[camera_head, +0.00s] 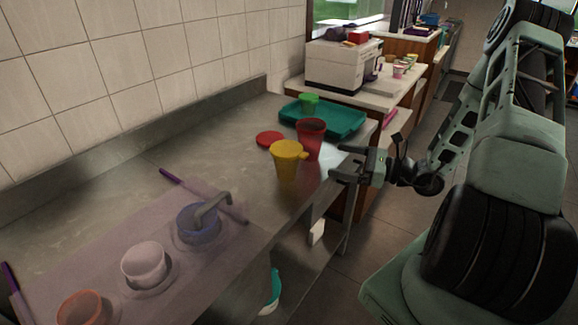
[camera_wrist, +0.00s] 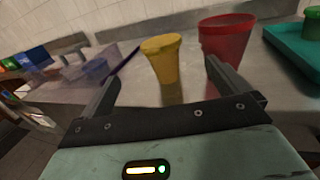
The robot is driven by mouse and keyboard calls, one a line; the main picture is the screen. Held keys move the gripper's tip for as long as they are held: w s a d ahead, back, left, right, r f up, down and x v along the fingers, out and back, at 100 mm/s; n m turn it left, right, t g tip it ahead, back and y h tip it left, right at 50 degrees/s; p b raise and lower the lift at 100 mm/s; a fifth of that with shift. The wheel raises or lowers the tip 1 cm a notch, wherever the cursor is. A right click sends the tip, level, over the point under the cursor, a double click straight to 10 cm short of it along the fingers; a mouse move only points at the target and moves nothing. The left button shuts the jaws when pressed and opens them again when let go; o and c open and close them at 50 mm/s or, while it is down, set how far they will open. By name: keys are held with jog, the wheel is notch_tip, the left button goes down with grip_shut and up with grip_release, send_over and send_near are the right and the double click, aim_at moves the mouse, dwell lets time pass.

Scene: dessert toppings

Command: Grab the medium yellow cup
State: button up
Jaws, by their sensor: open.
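My gripper (camera_head: 338,163) is open and empty, to the right of the cup at the counter's edge. It is apart from the cup; its two fingers also show in the wrist view (camera_wrist: 163,82). A taller red cup (camera_head: 311,139) stands just behind and right of the yellow cup. In the wrist view the red cup (camera_wrist: 226,38) is beyond my right finger.
A teal tray (camera_head: 345,124) with a green cup (camera_head: 309,103) lies behind, and a red disc (camera_head: 270,139) lies left of it. A blue cup (camera_head: 197,224), a white cup (camera_head: 143,263) and an orange cup (camera_head: 80,307) stand at the front left.

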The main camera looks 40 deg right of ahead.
aim_at(295, 150)
jog(key=p+x, duration=0.2)
jog(key=x, duration=0.6)
jog(key=shift+w+a, duration=0.15)
jog(key=shift+w, duration=0.05)
jog(key=p+x, duration=0.2)
jog(key=x, duration=0.2)
jog(key=shift+w+a, duration=0.2)
jog(key=shift+w, duration=0.15)
jog(key=shift+w+a, duration=0.15)
jog(key=shift+w, duration=0.1)
jog(key=c, duration=1.1)
